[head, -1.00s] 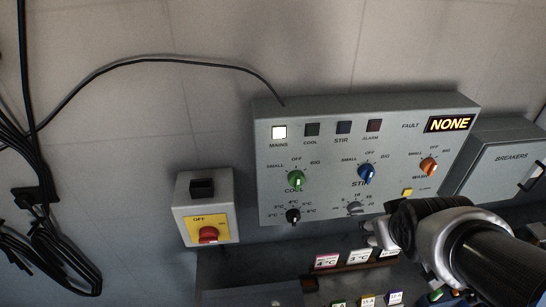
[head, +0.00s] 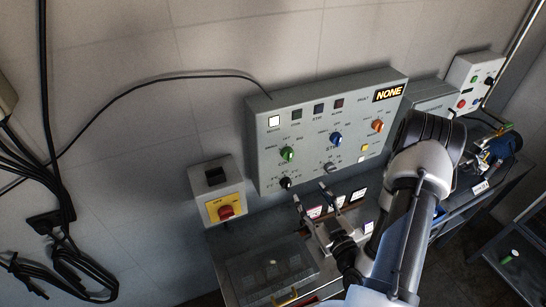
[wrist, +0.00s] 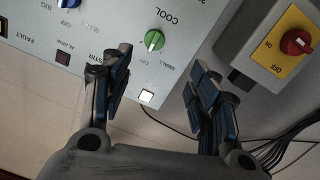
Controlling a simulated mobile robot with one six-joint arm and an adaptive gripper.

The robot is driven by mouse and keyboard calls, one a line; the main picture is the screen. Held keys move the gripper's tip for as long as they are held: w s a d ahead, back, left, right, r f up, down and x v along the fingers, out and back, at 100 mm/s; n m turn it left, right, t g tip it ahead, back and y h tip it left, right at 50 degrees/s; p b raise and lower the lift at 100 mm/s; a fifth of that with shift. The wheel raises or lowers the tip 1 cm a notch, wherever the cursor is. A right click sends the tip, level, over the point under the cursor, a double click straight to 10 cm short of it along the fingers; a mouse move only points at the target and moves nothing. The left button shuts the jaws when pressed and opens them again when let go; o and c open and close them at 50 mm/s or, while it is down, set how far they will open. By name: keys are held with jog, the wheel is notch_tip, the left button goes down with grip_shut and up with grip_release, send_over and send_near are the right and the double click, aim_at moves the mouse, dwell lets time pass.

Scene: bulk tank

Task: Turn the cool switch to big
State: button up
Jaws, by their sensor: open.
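The cool switch is a green knob (head: 287,154) on the left of the grey control panel, marked SMALL, OFF and BIG around it. In the head view its pointer looks roughly upright, toward OFF, but is too small to be sure. The wrist view shows the panel upside down, with the green knob (wrist: 154,41) beyond and between the fingertips, its pale line near vertical. My gripper (head: 317,196) is open and empty, in front of and below the knob in the head view, apart from it. Both fingers of my gripper (wrist: 158,68) show in the wrist view.
A blue stir knob (head: 336,139) and an orange knob (head: 377,126) sit to the right; a black dial (head: 285,183) is below. The mains lamp (head: 274,121) is lit. A red rotary switch (head: 226,211) is on a box to the left. The fault display (head: 389,93) reads NONE.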

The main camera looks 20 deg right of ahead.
jog(key=b, duration=0.6)
send_near(290, 158)
jog(key=shift+m+t+h, duration=0.3)
jog(key=w+b, duration=0.1)
jog(key=w, duration=0.8)
jog(key=shift+w+f+b, duration=0.2)
jog(key=shift+w+b, duration=0.1)
jog(key=shift+b, duration=0.1)
jog(key=shift+c, duration=0.2)
jog(key=c, duration=1)
jog(key=shift+c, duration=0.2)
